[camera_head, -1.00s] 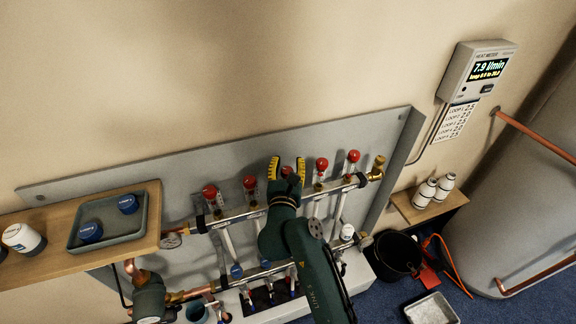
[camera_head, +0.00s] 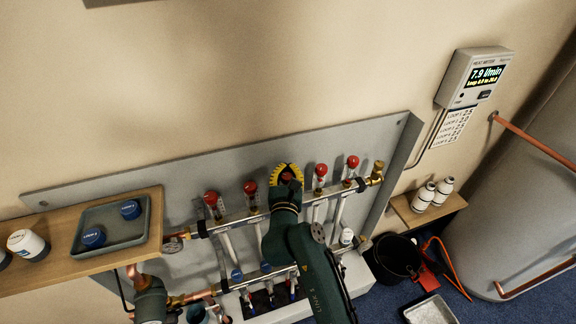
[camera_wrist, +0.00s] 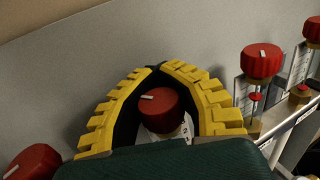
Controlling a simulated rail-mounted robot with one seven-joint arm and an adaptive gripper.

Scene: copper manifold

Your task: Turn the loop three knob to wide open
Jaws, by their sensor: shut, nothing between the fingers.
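A row of red knobs stands on the manifold's upper bar (camera_head: 232,222). The middle one, third from either end, is the loop three knob by position (camera_head: 287,177); I cannot read a label on it. It also shows in the wrist view (camera_wrist: 160,108), with a pale mark on its top. My gripper (camera_head: 286,164) has yellow ribbed fingers, and its tips (camera_wrist: 155,68) meet beyond this knob. The fingers arch around the knob with gaps at its sides and do not appear to grip it. The knob's lower part is partly hidden by my gripper.
Neighbouring red knobs stand close by on the left (camera_head: 250,187) and right (camera_head: 321,169). A meter (camera_head: 474,76) on the wall reads 7.9 l/min. A wooden shelf (camera_head: 150,250) with a grey tray (camera_head: 122,238) is at the left. The wall above is clear.

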